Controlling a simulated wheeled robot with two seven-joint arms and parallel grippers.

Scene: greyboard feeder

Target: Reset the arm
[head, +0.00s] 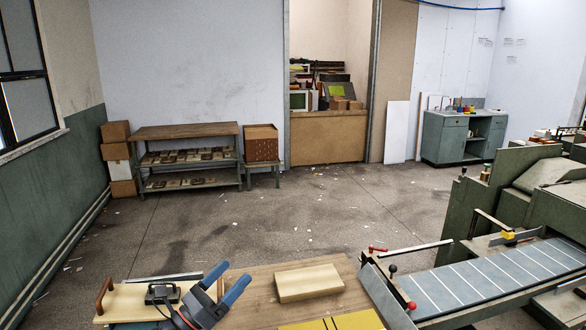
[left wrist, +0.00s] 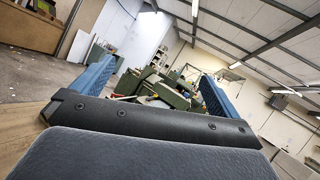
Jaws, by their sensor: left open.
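My left gripper (head: 226,283) is at the bottom left of the head view, over the near table. Its two blue fingers are spread apart with nothing between them. In the left wrist view the left gripper (left wrist: 150,82) also shows open and empty, its fingers pointing out toward the room and the green machine (left wrist: 170,88). My right gripper is in neither view.
A stack of pale boards (head: 308,282) lies on the wooden table (head: 262,310). A yellow sheet (head: 345,321) is at its front edge. A wooden-handled board (head: 128,300) sits beside my left gripper. The feeder machine (head: 490,278) stands at the right. The floor (head: 250,230) beyond is open.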

